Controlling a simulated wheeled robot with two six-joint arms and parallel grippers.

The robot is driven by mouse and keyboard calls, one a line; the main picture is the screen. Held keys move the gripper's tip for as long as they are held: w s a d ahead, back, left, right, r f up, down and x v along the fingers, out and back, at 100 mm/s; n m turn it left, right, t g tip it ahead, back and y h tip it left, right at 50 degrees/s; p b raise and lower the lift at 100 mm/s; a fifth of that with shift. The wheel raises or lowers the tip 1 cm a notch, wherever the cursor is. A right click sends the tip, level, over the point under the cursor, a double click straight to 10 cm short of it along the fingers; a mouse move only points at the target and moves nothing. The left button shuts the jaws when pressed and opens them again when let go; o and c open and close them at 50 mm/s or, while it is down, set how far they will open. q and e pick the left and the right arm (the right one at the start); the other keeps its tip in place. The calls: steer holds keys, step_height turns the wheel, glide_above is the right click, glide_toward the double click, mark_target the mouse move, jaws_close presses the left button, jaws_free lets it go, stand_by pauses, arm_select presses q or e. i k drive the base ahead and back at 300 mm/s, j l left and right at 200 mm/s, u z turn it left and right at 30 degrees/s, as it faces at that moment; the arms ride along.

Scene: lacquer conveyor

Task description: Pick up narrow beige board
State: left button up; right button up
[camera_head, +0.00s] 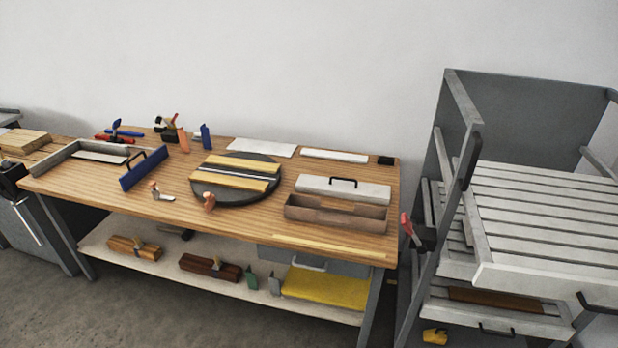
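A narrow beige board (330,246) lies flat along the front right edge of the wooden workbench (140,205), in front of a long brown open box (335,214). It looks like a thin pale strip and nothing covers it. Two wider yellow-beige boards (232,180) lie on a dark round turntable (281,180) left of the box, with a thin light strip between them. Neither of my grippers can be made out in this view.
A white lidded piece with a black handle (343,189) stands behind the brown box. A grey slatted rack (545,215) stands right of the bench. The lower shelf (220,288) holds planes and a yellow slab.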

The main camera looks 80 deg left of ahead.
mark_target(252, 184)
steer(key=u, duration=3.3)
steer(key=i+j+z, duration=0.35)
steer(key=i, duration=0.3)
steer(key=i+j+z, duration=0.35)
steer(key=i+j, duration=0.3)
steer(key=i+j+z, duration=0.35)
steer(key=i+j, duration=0.15)
steer(key=j, duration=0.2)
